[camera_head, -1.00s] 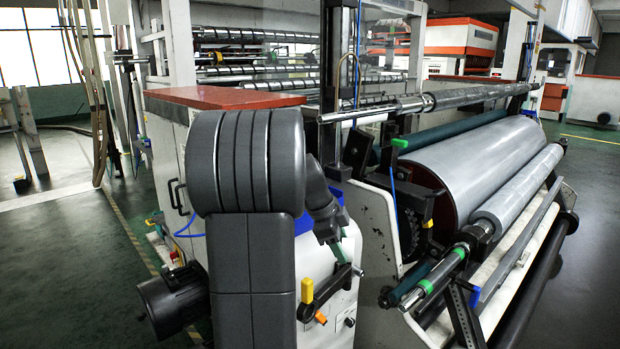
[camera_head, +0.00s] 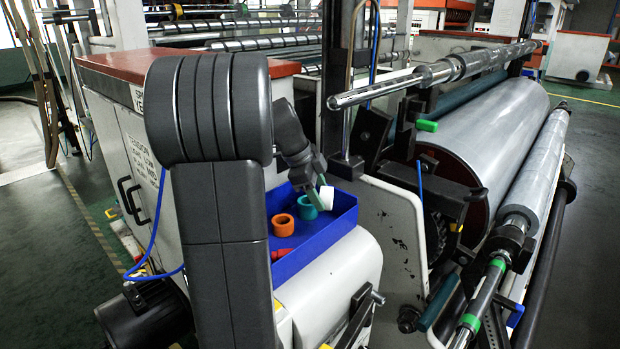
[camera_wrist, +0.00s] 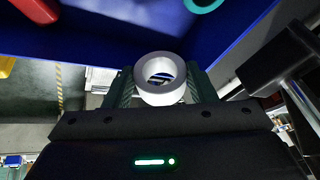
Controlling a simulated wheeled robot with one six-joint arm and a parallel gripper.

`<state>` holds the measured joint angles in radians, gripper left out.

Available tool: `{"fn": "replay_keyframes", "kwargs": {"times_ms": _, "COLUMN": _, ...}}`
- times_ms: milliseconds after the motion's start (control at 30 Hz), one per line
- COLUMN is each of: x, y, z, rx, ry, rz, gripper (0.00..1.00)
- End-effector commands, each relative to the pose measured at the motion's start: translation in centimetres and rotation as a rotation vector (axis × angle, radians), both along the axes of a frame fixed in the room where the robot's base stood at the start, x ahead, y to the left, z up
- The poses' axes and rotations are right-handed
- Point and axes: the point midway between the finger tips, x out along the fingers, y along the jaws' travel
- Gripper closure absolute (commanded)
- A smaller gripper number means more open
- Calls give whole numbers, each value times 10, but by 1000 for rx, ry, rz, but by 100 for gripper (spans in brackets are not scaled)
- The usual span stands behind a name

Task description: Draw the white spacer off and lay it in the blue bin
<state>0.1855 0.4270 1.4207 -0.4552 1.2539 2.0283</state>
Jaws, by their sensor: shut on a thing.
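The white spacer (camera_head: 326,197) is a short, thick ring, and it is tilted. My gripper (camera_head: 320,188) is shut on it. In the wrist view the spacer (camera_wrist: 164,98) sits between both fingers of my gripper (camera_wrist: 162,86), with its open bore facing the camera. The blue bin (camera_head: 338,222) stands on the white machine housing. In the head view the spacer shows over the bin's right rear part. Its exact height above the bin floor cannot be told. The bin's blue wall (camera_wrist: 110,38) also fills the top of the wrist view.
The bin holds an orange ring (camera_head: 283,226), a teal ring (camera_head: 307,208) and a red piece (camera_head: 282,254). A bare metal shaft (camera_head: 400,84) sticks out right of the bin, near a dark upright post (camera_head: 346,165). The large film roll (camera_head: 480,140) is farther right.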

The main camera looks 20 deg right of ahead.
Motion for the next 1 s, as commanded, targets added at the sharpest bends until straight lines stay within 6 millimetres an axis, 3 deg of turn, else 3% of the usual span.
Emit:
{"fn": "replay_keyframes", "kwargs": {"times_ms": 633, "x": 1, "y": 2, "z": -2, "rx": -5, "ry": -3, "rz": 0, "gripper": 76}}
{"fn": "replay_keyframes", "kwargs": {"times_ms": 1000, "x": 1, "y": 2, "z": -41, "rx": -5, "ry": -2, "rz": -1, "gripper": 76}}
